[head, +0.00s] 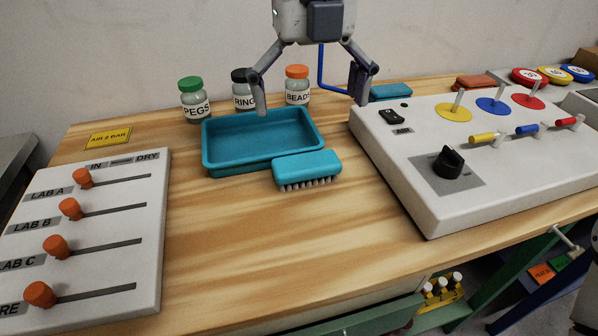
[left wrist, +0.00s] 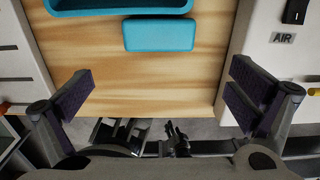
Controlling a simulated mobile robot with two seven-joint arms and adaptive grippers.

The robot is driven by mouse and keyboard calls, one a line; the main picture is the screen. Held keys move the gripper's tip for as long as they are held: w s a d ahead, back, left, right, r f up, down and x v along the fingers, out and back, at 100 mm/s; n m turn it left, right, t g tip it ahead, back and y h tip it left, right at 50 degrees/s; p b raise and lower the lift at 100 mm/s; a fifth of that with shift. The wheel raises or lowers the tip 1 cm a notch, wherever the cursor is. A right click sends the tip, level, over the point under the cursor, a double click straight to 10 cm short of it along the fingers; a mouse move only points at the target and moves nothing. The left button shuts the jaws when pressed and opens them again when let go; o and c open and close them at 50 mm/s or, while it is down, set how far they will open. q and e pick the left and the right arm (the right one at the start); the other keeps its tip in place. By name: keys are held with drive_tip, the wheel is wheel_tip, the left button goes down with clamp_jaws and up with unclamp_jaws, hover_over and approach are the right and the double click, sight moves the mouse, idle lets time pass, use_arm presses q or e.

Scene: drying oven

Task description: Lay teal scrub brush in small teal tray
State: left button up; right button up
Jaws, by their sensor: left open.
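The teal scrub brush (head: 307,166) lies bristles down on the wooden table, at the front right corner of the small teal tray (head: 222,165). I cannot tell whether the two touch. The tray looks empty. My left gripper (head: 311,96) is open and empty, pointing down above the table, with its fingers wide apart. In the left wrist view the brush (left wrist: 160,34) lies ahead of the open fingers (left wrist: 165,95), with part of the tray (left wrist: 100,8) beyond it.
Jars of pegs (head: 195,103), rings (head: 242,95) and beads (head: 297,88) stand behind the tray. A slider panel (head: 110,230) is at left, a white control box (head: 420,195) at right. A teal block (head: 390,92) lies behind the box. The table's front middle is clear.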

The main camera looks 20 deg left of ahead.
sight(307, 161)
use_arm(q)
drive_tip(key=f, duration=1)
drive_tip(key=shift+w+a+f+b, duration=0.3)
drive_tip(key=shift+w+f+b, duration=0.05)
drive_tip(key=shift+w+f, duration=0.05)
drive_tip(key=shift+r, duration=0.1)
drive_tip(key=shift+c, duration=0.6)
drive_tip(key=c, duration=0.9)
